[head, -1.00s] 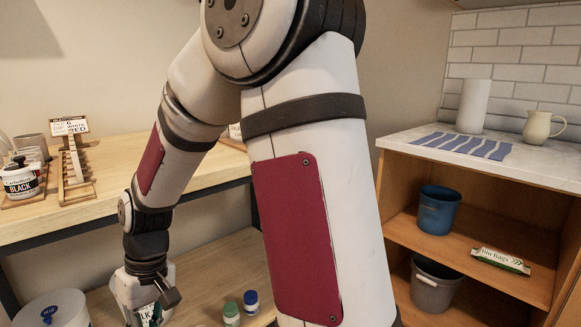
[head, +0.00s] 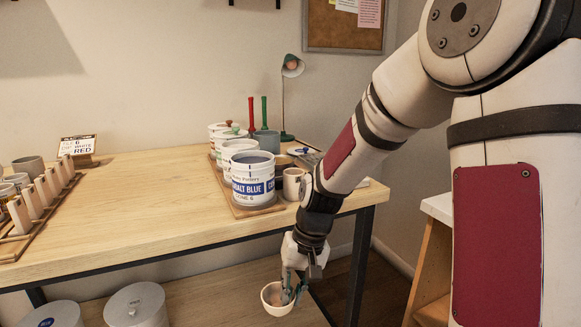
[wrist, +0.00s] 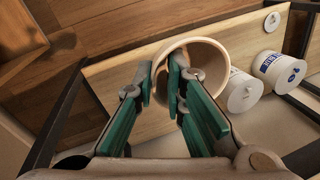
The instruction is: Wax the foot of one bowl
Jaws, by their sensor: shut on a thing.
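A small cream bowl (head: 272,303) is in my gripper (head: 290,287), at the lower middle of the head view, in front of the table edge and below the tabletop. In the wrist view the bowl (wrist: 207,58) is seen from its open side. My gripper (wrist: 161,88) is shut on its wall, with one green-padded finger inside the bowl and the other outside. The bowl's foot faces away and is hidden in the wrist view. I cannot make out any wax in these frames.
The wooden table (head: 130,225) bears a tray of glaze buckets, including a cobalt blue one (head: 250,180), and a mug (head: 293,185) near its right end. A tile rack (head: 45,200) stands at left. Lidded white tubs (head: 137,305) sit on the lower shelf. The tabletop's middle is clear.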

